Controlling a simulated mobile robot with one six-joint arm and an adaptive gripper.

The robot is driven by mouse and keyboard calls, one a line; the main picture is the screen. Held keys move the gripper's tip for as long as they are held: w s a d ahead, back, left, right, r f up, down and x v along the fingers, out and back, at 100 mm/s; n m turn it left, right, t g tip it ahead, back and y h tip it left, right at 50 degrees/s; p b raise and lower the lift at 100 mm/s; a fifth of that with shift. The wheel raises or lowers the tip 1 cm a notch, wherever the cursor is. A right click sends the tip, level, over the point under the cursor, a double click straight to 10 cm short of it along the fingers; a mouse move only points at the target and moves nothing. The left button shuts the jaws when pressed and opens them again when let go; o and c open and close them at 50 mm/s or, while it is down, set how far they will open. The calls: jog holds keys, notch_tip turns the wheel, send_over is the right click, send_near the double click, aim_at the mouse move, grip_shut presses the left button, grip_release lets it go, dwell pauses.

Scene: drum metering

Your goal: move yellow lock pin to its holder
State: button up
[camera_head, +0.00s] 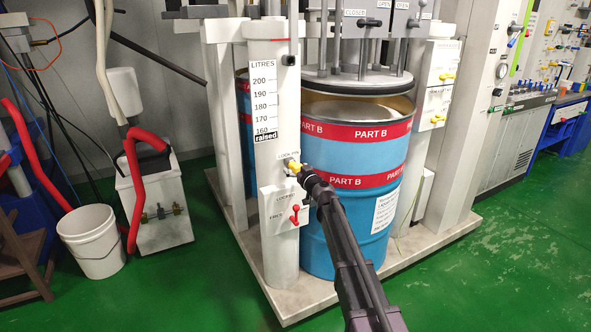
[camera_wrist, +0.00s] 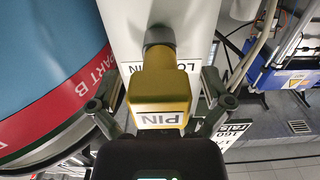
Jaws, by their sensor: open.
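The yellow lock pin (camera_head: 294,168) sits on the front of the white column (camera_head: 272,110), beside a LOCK PIN label. In the wrist view the yellow lock pin (camera_wrist: 160,95) shows its PIN face, and its far end meets a dark round socket (camera_wrist: 159,37). My gripper (camera_head: 301,172) is at the pin. In the wrist view my gripper (camera_wrist: 162,104) is open, with one finger on each side of the pin and visible gaps between. I cannot tell which part is the pin's holder.
A red lever (camera_head: 295,214) with LOCKED and FREE labels is just below the pin. The blue PART B drum (camera_head: 345,212) stands close to the right. A white bucket (camera_head: 92,243) is on the green floor at left. Other yellow handles (camera_head: 447,76) are on the right column.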

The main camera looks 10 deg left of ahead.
jog(key=v, duration=1.2)
dwell(1.1)
jog(key=s+d+f+g+h, duration=0.1)
jog(key=s+d+f+g, duration=0.2)
jog(key=s+f+g, duration=0.45)
jog(key=s+d+f+g+h, duration=0.15)
jog(key=s+d+f, duration=0.3)
jog(key=s, duration=0.55)
jog(key=s+d+f+m+g+h, duration=0.3)
jog(key=s+d+h, duration=0.1)
jog(key=s+d, duration=0.35)
jog(key=s+d+f+m+g+h, duration=0.3)
jog(key=s+d+f+m+h, duration=0.1)
jog(key=s+d, duration=0.35)
notch_tip(320, 180, up, 22)
jog(key=a+p, duration=0.1)
jog(key=p, duration=2.1)
jog(key=shift+s+r, duration=0.2)
